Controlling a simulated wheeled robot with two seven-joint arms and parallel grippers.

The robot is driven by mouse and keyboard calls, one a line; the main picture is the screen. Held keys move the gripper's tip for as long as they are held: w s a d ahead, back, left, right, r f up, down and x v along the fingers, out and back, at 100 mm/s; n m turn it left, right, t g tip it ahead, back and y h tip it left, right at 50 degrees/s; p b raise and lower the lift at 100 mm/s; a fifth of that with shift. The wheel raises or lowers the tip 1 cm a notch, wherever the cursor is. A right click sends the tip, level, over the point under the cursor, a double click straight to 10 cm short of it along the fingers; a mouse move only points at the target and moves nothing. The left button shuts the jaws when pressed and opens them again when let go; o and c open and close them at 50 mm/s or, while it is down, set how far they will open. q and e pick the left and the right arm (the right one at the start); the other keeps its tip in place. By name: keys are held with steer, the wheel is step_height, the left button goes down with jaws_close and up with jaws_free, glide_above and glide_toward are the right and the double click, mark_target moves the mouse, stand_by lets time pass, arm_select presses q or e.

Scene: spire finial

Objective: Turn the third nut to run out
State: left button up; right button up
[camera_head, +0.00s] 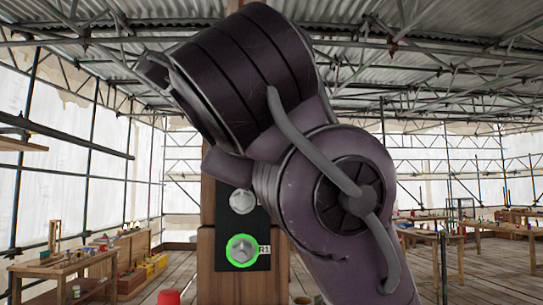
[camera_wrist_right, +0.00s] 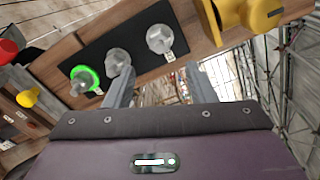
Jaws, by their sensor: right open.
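A dark plate (camera_head: 228,222) is fixed to an upright wooden post (camera_head: 205,248). In the head view it bears a grey nut (camera_head: 242,201) and, below it, a nut (camera_head: 241,250) inside a green ring, labelled R1. In the right wrist view the plate shows three nuts in a row: the green-ringed nut (camera_wrist_right: 81,79), the middle nut (camera_wrist_right: 118,62) and the far-end nut (camera_wrist_right: 160,39) beside a small label. My right gripper (camera_wrist_right: 158,80) is open with nothing between its fingers. Its left finger appears just below the middle nut. My right arm hides the upper plate in the head view. My left gripper is not in view.
A yellow part (camera_wrist_right: 246,14) sits on the wood beyond the far-end nut. A red object (camera_head: 169,297) stands low by the post. Workbenches stand left (camera_head: 65,268) and right (camera_head: 425,237), and scaffolding surrounds the plank floor.

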steer(key=w+a+p, duration=0.1)
steer(key=w+p, duration=0.2)
steer(key=w, duration=0.3)
steer(key=shift+w+a+r, duration=0.15)
steer(key=shift+w+r, duration=0.1)
steer(key=shift+w, duration=0.05)
steer(key=c, duration=1)
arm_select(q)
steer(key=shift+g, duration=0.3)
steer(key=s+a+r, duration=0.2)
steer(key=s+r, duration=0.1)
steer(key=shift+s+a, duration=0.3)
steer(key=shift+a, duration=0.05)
arm_select(e)
steer(key=shift+o, duration=0.2)
